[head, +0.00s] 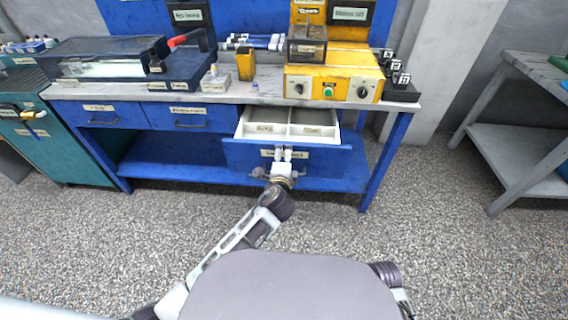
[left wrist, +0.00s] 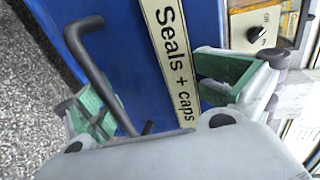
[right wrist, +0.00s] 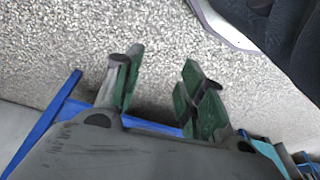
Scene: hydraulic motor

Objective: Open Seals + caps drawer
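The Seals + caps drawer (head: 340,160) is pulled out under the bench's right side, and its white divided inside shows in the head view. Its label (left wrist: 172,60) reads "Seals + caps" in the left wrist view. The dark bar handle (left wrist: 97,75) stands out from the blue front. My left gripper (head: 278,168) is at the drawer front. Its green-padded fingers (left wrist: 160,95) are wide apart, with the handle between them, nearer the left finger; contact is unclear. My right gripper (right wrist: 160,68) is open and empty above the floor.
The blue bench (head: 230,96) carries a yellow control box (head: 330,86) and a clear-lidded case (head: 105,60). Two shut drawers (head: 190,118) are to the left. A teal cabinet (head: 60,140) and a grey table (head: 520,140) flank the bench. The speckled floor in front is clear.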

